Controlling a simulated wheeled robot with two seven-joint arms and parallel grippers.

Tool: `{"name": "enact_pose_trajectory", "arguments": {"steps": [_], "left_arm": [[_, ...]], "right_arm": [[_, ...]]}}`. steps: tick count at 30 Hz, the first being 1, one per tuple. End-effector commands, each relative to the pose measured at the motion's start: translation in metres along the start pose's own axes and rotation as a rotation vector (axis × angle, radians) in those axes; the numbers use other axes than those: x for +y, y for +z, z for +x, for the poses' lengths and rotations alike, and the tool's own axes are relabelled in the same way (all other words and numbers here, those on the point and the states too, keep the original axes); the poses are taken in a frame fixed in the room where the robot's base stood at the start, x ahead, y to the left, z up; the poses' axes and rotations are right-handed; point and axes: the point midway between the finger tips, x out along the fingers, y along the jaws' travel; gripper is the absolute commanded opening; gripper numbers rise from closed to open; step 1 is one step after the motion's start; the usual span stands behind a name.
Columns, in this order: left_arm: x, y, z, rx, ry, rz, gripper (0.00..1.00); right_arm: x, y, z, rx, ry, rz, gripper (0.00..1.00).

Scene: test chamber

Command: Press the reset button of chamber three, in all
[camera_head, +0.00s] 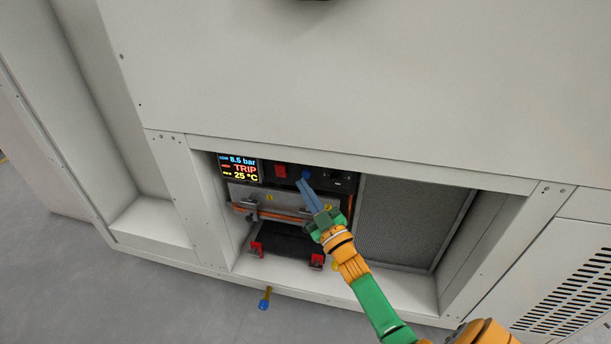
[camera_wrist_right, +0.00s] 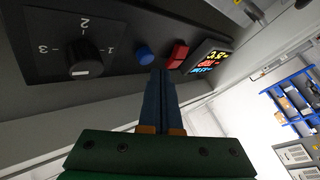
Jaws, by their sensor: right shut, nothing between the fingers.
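A dark control panel is set in the recess of a pale cabinet. It has a display (camera_head: 239,168) reading 8.5 bar, TRIP and 25 °C, a red button (camera_head: 281,170) and a round blue button (camera_head: 305,174). The right wrist view shows the blue button (camera_wrist_right: 144,55), the red one (camera_wrist_right: 178,52) and a black knob (camera_wrist_right: 85,55) marked 1, 2 and 3. My right gripper (camera_head: 300,184) is shut and empty. Its blue fingertips (camera_wrist_right: 160,74) are close by the blue button; I cannot tell whether they touch. I cannot read which button is the reset. My left gripper is not in view.
Below the panel are an orange bar (camera_head: 280,214) and a dark tray with red clips (camera_head: 257,249). A grey mesh filter (camera_head: 405,222) fills the right of the recess. A blue-tipped yellow handle (camera_head: 264,300) sticks out below. Blue shelving (camera_wrist_right: 290,98) stands farther off.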

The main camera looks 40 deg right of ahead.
Motion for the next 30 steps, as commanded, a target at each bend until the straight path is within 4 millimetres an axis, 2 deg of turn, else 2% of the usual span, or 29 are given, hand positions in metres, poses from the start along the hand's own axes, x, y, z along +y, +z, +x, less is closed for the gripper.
{"name": "enact_pose_trajectory", "arguments": {"steps": [30], "left_arm": [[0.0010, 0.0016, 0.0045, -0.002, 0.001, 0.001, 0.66]], "right_arm": [[0.0046, 0.0046, 0.0063, 0.000, 0.000, 0.000, 0.00]]}}
